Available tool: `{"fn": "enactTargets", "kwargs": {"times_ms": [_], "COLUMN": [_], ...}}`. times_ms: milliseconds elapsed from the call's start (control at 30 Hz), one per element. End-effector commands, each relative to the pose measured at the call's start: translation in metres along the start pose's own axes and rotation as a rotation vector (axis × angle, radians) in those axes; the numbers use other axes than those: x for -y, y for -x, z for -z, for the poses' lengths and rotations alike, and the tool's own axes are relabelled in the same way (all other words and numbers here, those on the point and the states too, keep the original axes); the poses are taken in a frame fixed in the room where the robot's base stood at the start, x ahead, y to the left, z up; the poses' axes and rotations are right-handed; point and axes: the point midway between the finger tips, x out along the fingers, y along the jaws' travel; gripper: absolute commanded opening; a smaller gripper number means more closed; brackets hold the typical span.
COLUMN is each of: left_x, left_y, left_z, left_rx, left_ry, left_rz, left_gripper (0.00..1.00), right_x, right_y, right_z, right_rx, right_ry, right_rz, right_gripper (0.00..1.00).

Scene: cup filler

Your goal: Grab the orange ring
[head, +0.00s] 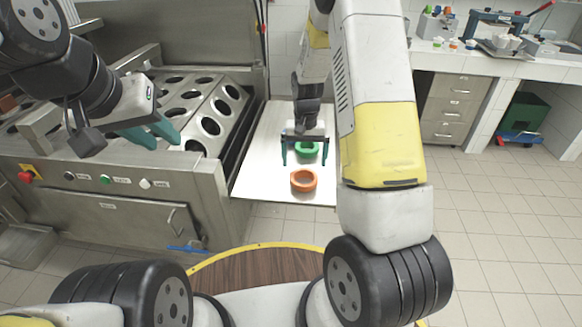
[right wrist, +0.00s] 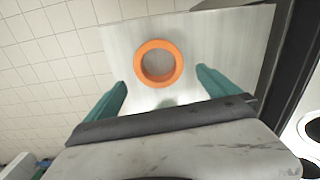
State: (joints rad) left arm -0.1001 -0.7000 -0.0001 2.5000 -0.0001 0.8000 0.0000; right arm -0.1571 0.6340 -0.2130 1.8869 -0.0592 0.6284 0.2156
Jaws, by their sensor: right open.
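The orange ring (head: 303,181) lies flat on the pale metal shelf (head: 262,170) beside the cup machine, near the shelf's front edge. In the right wrist view the orange ring (right wrist: 158,48) is beyond the fingertips, roughly centred between them. My right gripper (head: 303,162) is open and empty, above the shelf; its teal fingers (right wrist: 163,87) are spread. A green ring (head: 307,149) sits on the shelf behind the orange ring, between my right fingers as seen from the head. My left gripper (head: 157,134) is over the machine's front, with teal fingers apart and nothing visible between them.
The steel machine (head: 104,210) with round cup holes stands left of the shelf. A wooden round surface with a yellow rim (head: 240,265) is in front. A counter (head: 490,66) with drawers and tools stands at the back right. Tiled floor is free at right.

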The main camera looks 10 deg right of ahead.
Motion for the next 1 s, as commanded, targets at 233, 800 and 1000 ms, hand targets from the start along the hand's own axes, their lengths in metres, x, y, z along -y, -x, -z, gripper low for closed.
{"fn": "enactTargets", "kwargs": {"times_ms": [233, 800, 1000], "left_x": [0.0, 0.0, 0.0], "left_y": [0.0, 0.0, 0.0], "left_z": [0.0, 0.0, 0.0], "left_rx": [0.0, 0.0, 0.0], "left_ry": [0.0, 0.0, 0.0], "left_rz": [0.0, 0.0, 0.0], "left_gripper": [0.3, 0.3, 0.3], "right_x": [-0.001, -0.002, -0.002], "right_y": [-0.028, -0.076, -0.076], "right_z": [-0.002, -0.005, -0.005], "right_rx": [0.004, 0.0, 0.0], "right_ry": [-0.001, -0.001, -0.001], "right_rz": [-0.001, 0.001, 0.0], "right_gripper": [1.0, 1.0, 0.71]}}
